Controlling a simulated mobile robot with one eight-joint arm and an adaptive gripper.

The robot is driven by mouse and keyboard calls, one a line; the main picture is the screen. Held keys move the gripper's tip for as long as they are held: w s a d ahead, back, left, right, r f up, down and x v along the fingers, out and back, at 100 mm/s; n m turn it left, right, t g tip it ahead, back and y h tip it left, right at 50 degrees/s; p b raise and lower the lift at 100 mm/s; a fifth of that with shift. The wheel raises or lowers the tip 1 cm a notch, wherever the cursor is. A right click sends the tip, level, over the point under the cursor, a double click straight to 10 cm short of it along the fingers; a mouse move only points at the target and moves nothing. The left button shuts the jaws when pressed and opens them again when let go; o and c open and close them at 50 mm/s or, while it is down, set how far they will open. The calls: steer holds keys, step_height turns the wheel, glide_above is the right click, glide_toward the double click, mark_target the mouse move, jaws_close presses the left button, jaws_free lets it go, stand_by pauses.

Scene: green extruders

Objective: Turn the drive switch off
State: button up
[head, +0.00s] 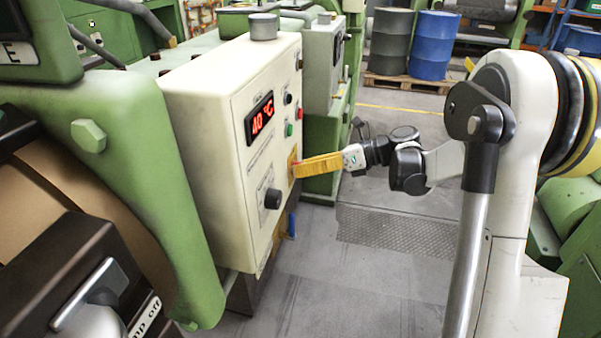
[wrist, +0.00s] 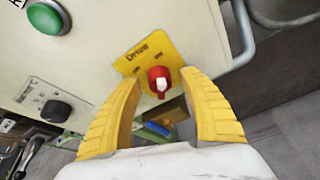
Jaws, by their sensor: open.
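The drive switch (wrist: 160,82) is a red rotary knob with a white mark, on a yellow plate (wrist: 138,58) labelled "Drive" on the cream control box (head: 228,88). In the wrist view the knob sits between and just beyond the two yellow fingertips of my gripper (wrist: 160,85). The fingers are apart, and I see no clear contact with the knob. In the head view my gripper (head: 297,168) reaches the box's front panel from the right and hides the knob. Part of the yellow plate (head: 292,160) shows there.
The panel also has a black knob (head: 273,198), a red "40 °C" display (head: 260,118), a green button (head: 289,130) and a red button (head: 300,114). Blue and dark drums (head: 433,46) stand at the back. The floor right of the box is clear.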

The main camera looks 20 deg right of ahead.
steer(key=shift+w+a+f, duration=0.15)
steer(key=shift+a, duration=0.2)
jaws_close()
steer(key=shift+n, duration=0.3)
steer(key=n+t+h, duration=0.1)
steer(key=n+t, duration=0.1)
steer(key=n, duration=0.1)
steer(key=shift+n+t+h, duration=0.3)
steer(key=shift+n, duration=0.1)
steer(key=n+t+b, duration=0.1)
steer(key=n+t, duration=0.1)
steer(key=n, duration=0.1)
steer(key=shift+f+h, duration=0.15)
steer(key=shift+h, duration=0.15)
steer(key=shift+n+t+b, duration=0.5)
steer(key=shift+n+b, duration=0.1)
steer(key=shift+n, duration=0.6)
